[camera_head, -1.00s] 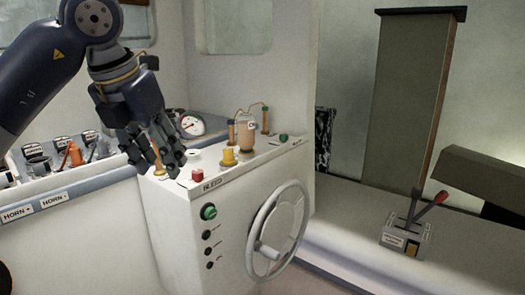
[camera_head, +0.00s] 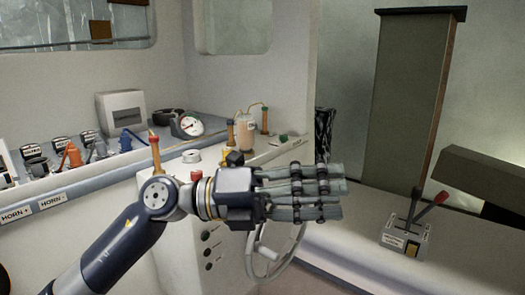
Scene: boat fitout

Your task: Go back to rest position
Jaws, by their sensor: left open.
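My left arm comes in from the lower left of the head view. Its gripper (camera_head: 335,191) points to the right and is open, with nothing seen between its fingers. It is in front of the white console and hides part of its top and front face. The handwheel (camera_head: 268,262) shows below the gripper, its upper part hidden. My right gripper is not in view.
The white console (camera_head: 185,238) carries a red button (camera_head: 196,176), a yellow part and a jar (camera_head: 246,133). A gauge (camera_head: 190,125) and a grey box (camera_head: 121,111) stand behind. A lever unit (camera_head: 407,235) sits on the right bench.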

